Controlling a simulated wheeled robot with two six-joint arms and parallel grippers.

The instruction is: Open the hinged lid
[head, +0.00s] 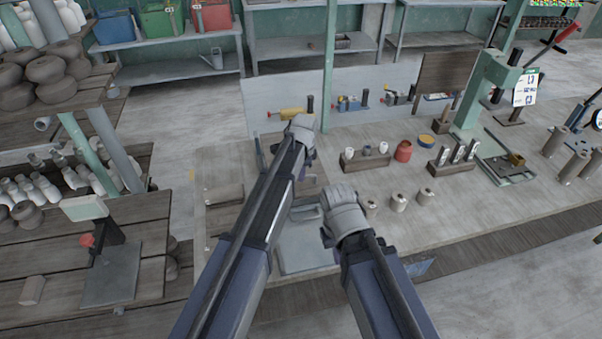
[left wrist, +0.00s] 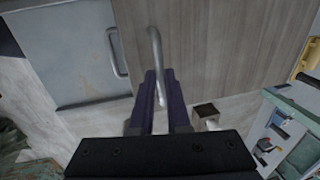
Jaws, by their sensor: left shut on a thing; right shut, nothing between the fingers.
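A wood-grained panel with a curved metal handle fills the upper middle of the left wrist view; I take this panel (left wrist: 215,45) to be the lid. My left gripper (left wrist: 160,78) is shut on its handle (left wrist: 155,42), which runs between the two dark fingers. In the head view the left gripper (head: 306,160) is over the workbench, and my arm hides much of the panel. I cannot tell its tilt or see its hinge. My right gripper (head: 326,238) is shut and empty beside a grey metal panel (head: 300,250); its fingers are mostly hidden.
The grey panel has its own handle (left wrist: 117,52). Right of my arms, the workbench (head: 470,195) holds a block with small pots (head: 366,160), a red jar (head: 403,151), several pale pots (head: 398,202) and a green press stand (head: 485,85). A wooden block (left wrist: 205,115) sits near the left gripper.

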